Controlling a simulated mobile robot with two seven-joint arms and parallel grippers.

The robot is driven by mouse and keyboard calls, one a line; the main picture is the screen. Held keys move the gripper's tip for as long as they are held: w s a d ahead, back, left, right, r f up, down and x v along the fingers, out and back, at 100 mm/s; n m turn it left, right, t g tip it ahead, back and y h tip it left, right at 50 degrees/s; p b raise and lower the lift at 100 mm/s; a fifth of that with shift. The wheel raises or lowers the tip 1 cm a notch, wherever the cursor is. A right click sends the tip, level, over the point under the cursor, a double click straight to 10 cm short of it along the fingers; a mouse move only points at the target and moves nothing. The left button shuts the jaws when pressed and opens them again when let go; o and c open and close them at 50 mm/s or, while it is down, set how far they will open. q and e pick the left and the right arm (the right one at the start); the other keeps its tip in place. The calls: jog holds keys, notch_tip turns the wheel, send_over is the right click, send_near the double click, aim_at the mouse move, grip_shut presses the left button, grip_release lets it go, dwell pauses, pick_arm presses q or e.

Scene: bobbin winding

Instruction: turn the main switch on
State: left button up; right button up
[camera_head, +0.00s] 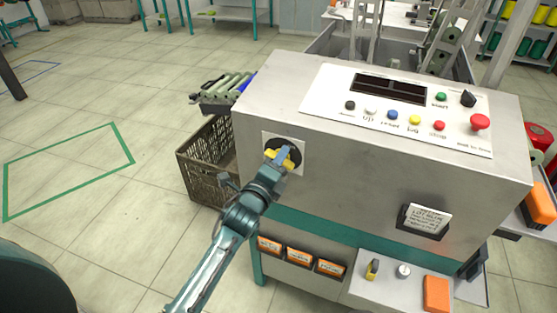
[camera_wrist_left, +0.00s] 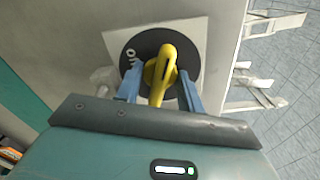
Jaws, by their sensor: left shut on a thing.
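The main switch is a yellow handle (camera_head: 290,153) on a round black plate, set in a pale square plate (camera_head: 299,142) on the machine's front panel. In the left wrist view the yellow handle (camera_wrist_left: 166,66) stands in front of the black disc (camera_wrist_left: 136,62), which carries white lettering on its left side. My left gripper (camera_head: 277,160) is at the switch, its two blue fingers (camera_wrist_left: 160,85) on either side of the handle and shut on it. In the head view the gripper hides part of the handle. My right gripper is not in view.
The machine's top panel (camera_head: 325,105) carries several coloured buttons, a black knob and a red mushroom button (camera_head: 480,122). A brown crate (camera_head: 207,163) stands on the floor left of the machine. A small shelf (camera_head: 388,290) with an orange box (camera_head: 436,294) juts out at lower right.

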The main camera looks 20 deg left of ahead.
pick_arm(q)
jog(key=m, duration=0.3)
jog(key=shift+f, duration=0.1)
jog(key=shift+m, duration=2.1)
jog(key=m, duration=0.3)
jog(key=shift+m, duration=0.4)
jog(key=o, duration=1.6)
jog(key=shift+c, duration=0.2)
